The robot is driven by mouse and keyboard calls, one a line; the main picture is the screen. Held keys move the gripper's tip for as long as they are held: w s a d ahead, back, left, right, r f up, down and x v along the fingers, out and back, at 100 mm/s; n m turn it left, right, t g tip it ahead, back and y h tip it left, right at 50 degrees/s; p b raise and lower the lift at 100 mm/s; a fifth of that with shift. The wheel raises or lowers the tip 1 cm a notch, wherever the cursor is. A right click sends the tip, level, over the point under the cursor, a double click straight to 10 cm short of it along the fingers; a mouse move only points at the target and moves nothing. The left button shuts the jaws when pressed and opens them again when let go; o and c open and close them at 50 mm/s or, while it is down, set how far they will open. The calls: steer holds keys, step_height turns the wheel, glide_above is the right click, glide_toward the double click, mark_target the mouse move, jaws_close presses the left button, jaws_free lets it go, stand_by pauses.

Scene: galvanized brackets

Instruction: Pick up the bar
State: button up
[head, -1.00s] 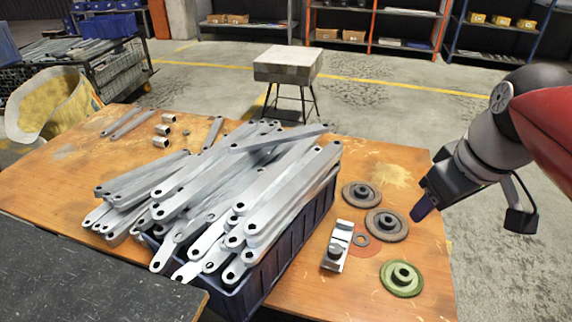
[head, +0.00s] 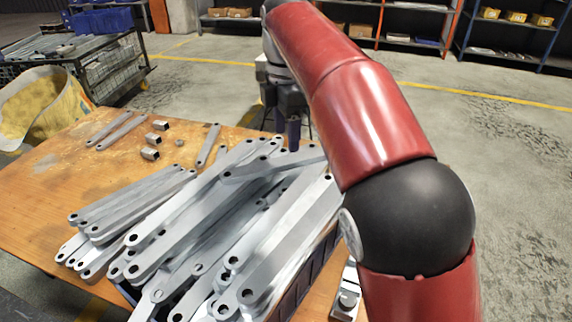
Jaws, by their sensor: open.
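Several grey galvanized bars (head: 190,212) with holed ends lie in a loose heap in and over a dark blue crate (head: 312,262) on the wooden table. One bar (head: 262,164) lies crosswise on top at the back of the heap. I cannot tell which bar is meant. My gripper (head: 290,145) points down over the back of the heap, near the right part of that crosswise bar. It is open, and no bar is seen held in it. My red arm hides the right side of the crate and table.
Two loose bars (head: 120,132) and several small metal blocks (head: 152,148) lie on the table (head: 50,190) at the back left. A metal clamp-like piece (head: 347,295) shows beside my arm. A yellow bin (head: 45,105) stands beyond the table's left edge.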

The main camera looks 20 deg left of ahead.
mark_target(286, 160)
steer(key=f+b, duration=0.1)
steer(key=f, duration=0.4)
steer(key=shift+s+f+b, duration=0.2)
steer(key=shift+f+b, duration=0.15)
steer(key=shift+b, duration=0.05)
jaws_close()
